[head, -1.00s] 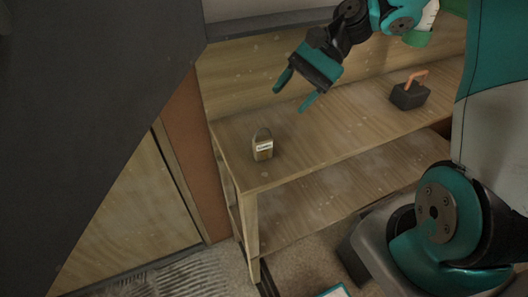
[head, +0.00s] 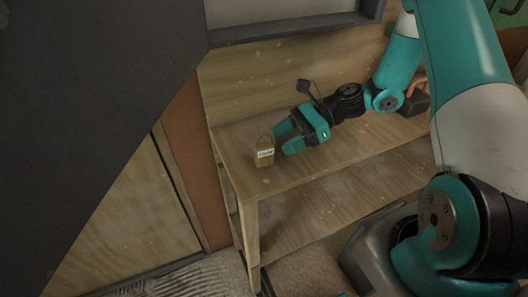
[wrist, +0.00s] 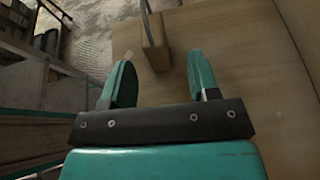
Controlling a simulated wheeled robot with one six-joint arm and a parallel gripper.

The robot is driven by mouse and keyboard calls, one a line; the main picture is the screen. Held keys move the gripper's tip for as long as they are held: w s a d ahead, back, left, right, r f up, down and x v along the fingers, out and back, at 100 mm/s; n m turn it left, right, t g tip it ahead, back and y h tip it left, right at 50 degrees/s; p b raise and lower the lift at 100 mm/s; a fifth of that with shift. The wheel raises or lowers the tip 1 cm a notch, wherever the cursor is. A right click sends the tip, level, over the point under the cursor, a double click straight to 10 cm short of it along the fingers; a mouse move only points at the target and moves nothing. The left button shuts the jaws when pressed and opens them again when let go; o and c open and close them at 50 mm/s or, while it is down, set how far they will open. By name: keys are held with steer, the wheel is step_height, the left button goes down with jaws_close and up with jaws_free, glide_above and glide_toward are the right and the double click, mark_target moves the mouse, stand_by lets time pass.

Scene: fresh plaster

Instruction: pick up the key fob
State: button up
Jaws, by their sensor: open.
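The key fob (head: 264,156) is a small tan block with a white label and a thin dark loop on top. It stands upright on the wooden bench top near its left end. My gripper (head: 282,140) is open and low over the bench, just right of the fob, with its fingers pointing left at it. In the wrist view the fob (wrist: 155,42) is beyond the gap between the teal fingertips (wrist: 158,72), its loop reaching the top edge. The fingers look empty; I cannot tell whether either one touches the fob.
The wooden bench (head: 310,172) has a back panel and a lower shelf (head: 330,206). A dark block with an orange handle (head: 416,100) sits farther right, partly behind my arm. The bench's left edge is close to the fob. The front of the top is clear.

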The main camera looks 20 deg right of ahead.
mark_target(273, 145)
steer(key=shift+s+p+x, duration=0.2)
steer(key=shift+p+x, duration=0.35)
steer(key=shift+x, duration=2.55)
steer(key=shift+r, duration=0.15)
steer(key=c, duration=1)
